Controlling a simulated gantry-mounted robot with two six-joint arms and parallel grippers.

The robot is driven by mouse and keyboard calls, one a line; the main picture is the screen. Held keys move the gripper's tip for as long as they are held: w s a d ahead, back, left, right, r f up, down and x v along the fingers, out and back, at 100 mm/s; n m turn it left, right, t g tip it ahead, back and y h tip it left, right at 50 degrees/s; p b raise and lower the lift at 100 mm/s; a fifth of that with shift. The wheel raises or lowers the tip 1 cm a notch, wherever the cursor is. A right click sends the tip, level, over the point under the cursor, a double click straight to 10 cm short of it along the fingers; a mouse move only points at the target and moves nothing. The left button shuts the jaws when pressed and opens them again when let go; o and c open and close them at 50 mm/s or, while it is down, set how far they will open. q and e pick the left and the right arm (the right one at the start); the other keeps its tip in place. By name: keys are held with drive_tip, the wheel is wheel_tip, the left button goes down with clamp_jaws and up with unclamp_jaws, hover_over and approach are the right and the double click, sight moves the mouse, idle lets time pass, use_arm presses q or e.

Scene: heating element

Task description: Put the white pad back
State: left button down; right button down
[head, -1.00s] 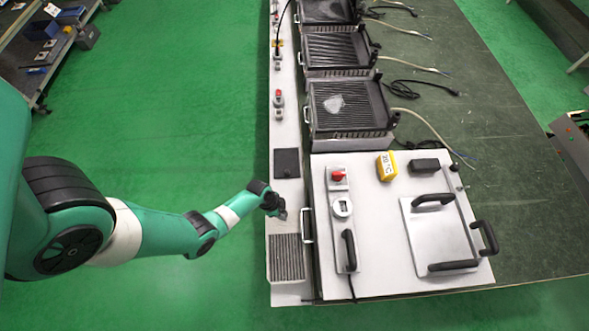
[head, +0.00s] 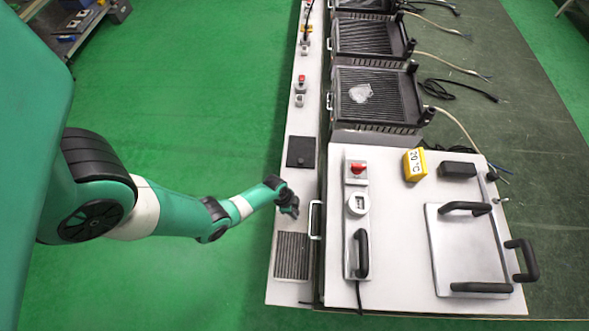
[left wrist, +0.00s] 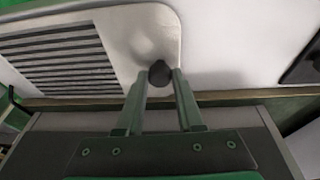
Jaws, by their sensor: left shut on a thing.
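A small whitish patch (head: 360,93) lies on the ridged plate of the nearest grill; I cannot tell whether it is the white pad. My left gripper (head: 291,208) is over the white strip (head: 283,228) along the table's left edge, between a dark square and a slotted grate. In the left wrist view my left gripper (left wrist: 160,85) is shut on a dark round knob (left wrist: 160,72). The knob shows against a pale, round-cornered surface (left wrist: 125,38) beside dark slots; whether it is fixed to that surface is unclear. My right gripper is not in view.
A white-topped unit (head: 400,290) with black handles, a red switch (head: 357,169) and a yellow "20 °C" block (head: 415,165) stands right of my gripper. Its silver side handle (head: 315,220) is close by. Several grills line up behind. Green floor is open to the left.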

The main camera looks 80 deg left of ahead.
use_arm(q)
drive_tip(key=shift+f, duration=0.5)
drive_tip(key=c, duration=0.5)
unclamp_jaws()
drive_tip(key=shift+c, duration=0.2)
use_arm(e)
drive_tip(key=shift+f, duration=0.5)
use_arm(q)
drive_tip(key=p+v, duration=1.2)
drive_tip(key=shift+p, duration=0.35)
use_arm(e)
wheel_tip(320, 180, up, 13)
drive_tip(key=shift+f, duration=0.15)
